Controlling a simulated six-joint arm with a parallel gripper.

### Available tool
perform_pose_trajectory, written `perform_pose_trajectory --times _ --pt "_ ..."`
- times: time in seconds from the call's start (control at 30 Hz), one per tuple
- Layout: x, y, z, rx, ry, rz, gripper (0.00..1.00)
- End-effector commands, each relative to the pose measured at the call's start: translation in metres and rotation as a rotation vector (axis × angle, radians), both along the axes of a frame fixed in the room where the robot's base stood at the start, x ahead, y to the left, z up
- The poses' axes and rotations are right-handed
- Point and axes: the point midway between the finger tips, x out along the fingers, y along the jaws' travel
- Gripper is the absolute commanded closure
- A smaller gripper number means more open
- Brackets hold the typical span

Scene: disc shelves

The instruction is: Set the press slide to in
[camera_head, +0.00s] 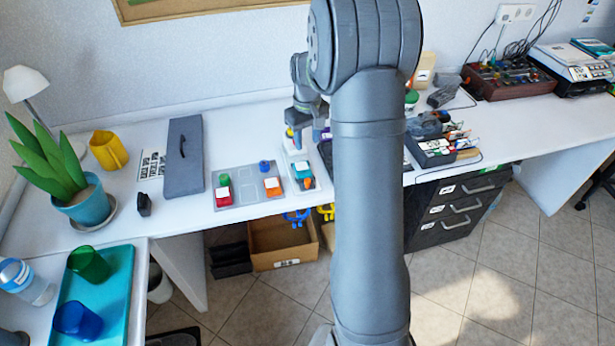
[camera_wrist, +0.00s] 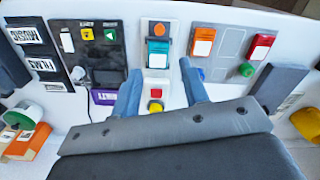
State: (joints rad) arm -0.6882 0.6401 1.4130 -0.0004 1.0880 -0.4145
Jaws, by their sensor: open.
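A narrow white unit, which looks like the press (camera_wrist: 157,75), stands below my gripper. It carries a teal block (camera_wrist: 159,46) with a white block below it, and an orange knob at its far end in the wrist view. In the head view the teal block (camera_head: 302,170) is on the table's front side. My gripper (camera_wrist: 160,68) is open and empty, its fingers on either side of the unit; it also shows in the head view (camera_head: 307,138). I cannot tell which part is the slide, nor whether the fingers touch anything.
A grey board (camera_head: 247,188) with coloured blocks lies to the left in the head view, with a grey case (camera_head: 184,155) beyond. A dark panel (camera_wrist: 95,50) with coloured keys is close on the other side. My arm hides part of the table.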

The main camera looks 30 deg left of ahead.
Motion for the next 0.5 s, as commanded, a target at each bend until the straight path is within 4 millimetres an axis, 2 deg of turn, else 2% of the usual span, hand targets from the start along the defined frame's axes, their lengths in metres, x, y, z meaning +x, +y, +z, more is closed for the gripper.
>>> perform_pose_trajectory --times 0.5 --pt "0.000 -0.001 -0.111 -0.002 0.002 -0.003 0.59"
